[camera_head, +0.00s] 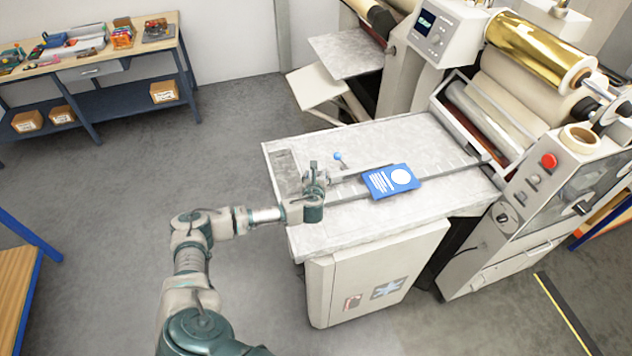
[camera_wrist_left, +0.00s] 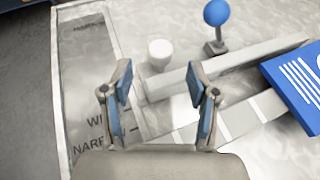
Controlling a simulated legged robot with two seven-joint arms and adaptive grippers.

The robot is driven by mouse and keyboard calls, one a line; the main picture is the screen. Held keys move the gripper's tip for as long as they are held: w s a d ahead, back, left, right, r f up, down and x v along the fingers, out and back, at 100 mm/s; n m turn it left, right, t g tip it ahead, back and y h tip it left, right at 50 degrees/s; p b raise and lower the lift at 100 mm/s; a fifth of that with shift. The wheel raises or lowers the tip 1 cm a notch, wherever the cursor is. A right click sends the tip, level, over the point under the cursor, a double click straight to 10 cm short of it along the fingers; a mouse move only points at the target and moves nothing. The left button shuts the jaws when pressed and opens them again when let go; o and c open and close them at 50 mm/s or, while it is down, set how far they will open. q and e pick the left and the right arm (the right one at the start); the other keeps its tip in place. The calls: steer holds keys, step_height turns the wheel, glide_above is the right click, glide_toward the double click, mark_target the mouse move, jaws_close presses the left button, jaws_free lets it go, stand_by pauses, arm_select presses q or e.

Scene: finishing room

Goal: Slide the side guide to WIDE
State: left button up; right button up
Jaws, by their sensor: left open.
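The side guide (camera_wrist_left: 235,68) is a long pale bar lying on the feed table. A white round knob (camera_wrist_left: 160,52) stands near its near end. In the head view the guide (camera_head: 346,175) runs right from my gripper towards the blue sheet. My left gripper (camera_head: 316,180) is over the table's left part. In the wrist view its open fingers (camera_wrist_left: 158,84) stand either side of the guide's end, with the knob just beyond the tips. I cannot tell contact. A grey label strip (camera_wrist_left: 88,75) reads NARROW and a partly hidden "WI". My right gripper is not visible.
A blue-ball lever (camera_head: 338,157) stands behind the guide. A blue printed sheet (camera_head: 391,181) lies on the table (camera_head: 300,149). The laminating machine with gold roll (camera_head: 535,48) and red button (camera_head: 548,160) stands right. A workbench (camera_head: 85,60) is far left; open floor lies between.

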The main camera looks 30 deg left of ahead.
arm_select(q)
steer(key=shift+v, duration=2.4)
steer(key=shift+f, duration=0.1)
